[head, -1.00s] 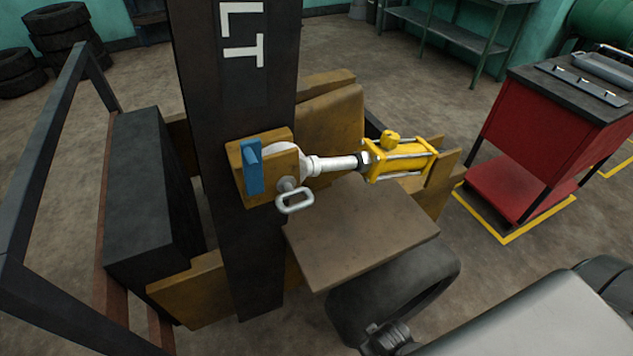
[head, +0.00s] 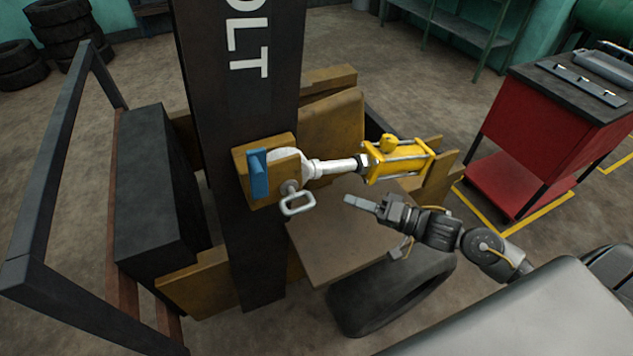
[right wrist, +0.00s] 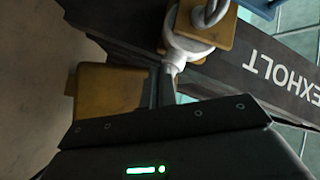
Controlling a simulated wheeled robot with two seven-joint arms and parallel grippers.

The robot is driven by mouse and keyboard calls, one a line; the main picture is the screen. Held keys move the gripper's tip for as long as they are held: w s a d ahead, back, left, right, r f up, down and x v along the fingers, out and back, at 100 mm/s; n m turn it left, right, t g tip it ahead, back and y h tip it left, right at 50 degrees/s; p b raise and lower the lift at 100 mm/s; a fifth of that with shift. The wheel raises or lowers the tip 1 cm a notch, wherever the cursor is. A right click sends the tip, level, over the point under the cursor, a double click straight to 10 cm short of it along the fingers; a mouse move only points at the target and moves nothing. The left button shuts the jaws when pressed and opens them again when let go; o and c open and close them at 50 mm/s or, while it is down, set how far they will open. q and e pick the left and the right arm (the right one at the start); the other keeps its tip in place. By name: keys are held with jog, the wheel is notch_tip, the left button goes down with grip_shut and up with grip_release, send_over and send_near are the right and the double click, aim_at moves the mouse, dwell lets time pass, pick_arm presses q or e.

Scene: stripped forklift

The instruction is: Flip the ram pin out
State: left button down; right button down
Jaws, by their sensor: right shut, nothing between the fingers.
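The ram pin (head: 297,206) shows as a pale metal loop handle below the ram's round white eye (head: 283,163), at the ochre bracket (head: 246,188) on the dark mast. The ram has a silver rod (head: 337,167) and a yellow cylinder (head: 397,163). A blue lever-like piece (head: 258,174) stands on the bracket's face. My right gripper (head: 352,200) is shut and empty, right of the loop and apart from it, above the brown plate. In the right wrist view the loop (right wrist: 208,14) and the eye (right wrist: 186,47) lie beyond my narrow fingers (right wrist: 166,85). My left gripper is out of view.
The brown plate (head: 335,240) and a black tyre (head: 370,305) lie below my right arm. The dark mast (head: 240,90) rises behind the bracket. A red tool cabinet (head: 540,130) stands at the right. Open floor shows between the cabinet and the forklift.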

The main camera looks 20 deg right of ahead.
jog(key=r+y, duration=0.1)
jog(key=s+r+g+y, duration=0.1)
jog(key=r, duration=0.1)
jog(key=s+r+g+y, duration=0.1)
jog(key=r+y, duration=0.1)
jog(key=shift+a, duration=0.2)
jog(key=p, duration=0.3)
send_near(297, 183)
jog(key=x, duration=0.4)
jog(key=shift+w+a+r, duration=0.1)
jog(key=shift+w, duration=0.3)
jog(key=shift+x, duration=0.75)
jog(key=shift+s, duration=0.1)
